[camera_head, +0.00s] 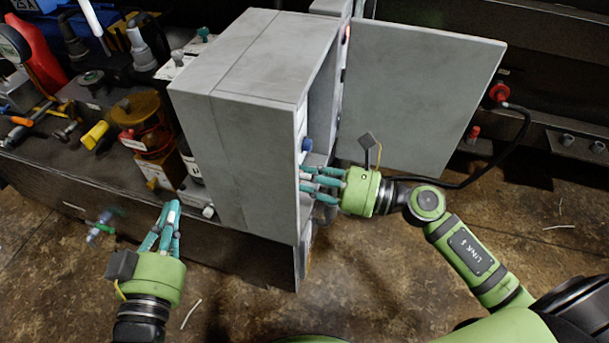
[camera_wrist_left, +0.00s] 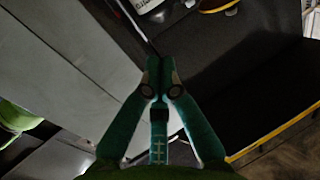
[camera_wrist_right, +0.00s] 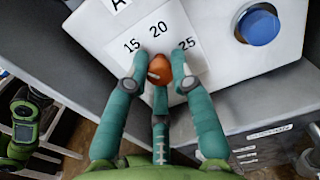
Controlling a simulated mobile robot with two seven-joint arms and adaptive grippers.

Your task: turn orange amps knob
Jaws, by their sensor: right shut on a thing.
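The orange amps knob (camera_wrist_right: 160,68) shows in the right wrist view, on a white dial plate (camera_wrist_right: 160,42) marked 15, 20 and 25. My right gripper (camera_wrist_right: 161,80) is shut on the knob, a teal finger on each side of it. In the head view the right gripper (camera_head: 309,184) reaches into the open side of the grey box (camera_head: 245,150); the knob is hidden there. My left gripper (camera_head: 169,212) is low at the left of the box. In the left wrist view its fingertips (camera_wrist_left: 162,82) meet with nothing visible between them.
A blue button (camera_wrist_right: 258,27) sits right of the dial. The box's grey door (camera_head: 420,95) stands open to the right. A cluttered bench at the left holds an amber-topped device (camera_head: 140,115) and tools. Open floor (camera_head: 60,235) lies in front of the bench.

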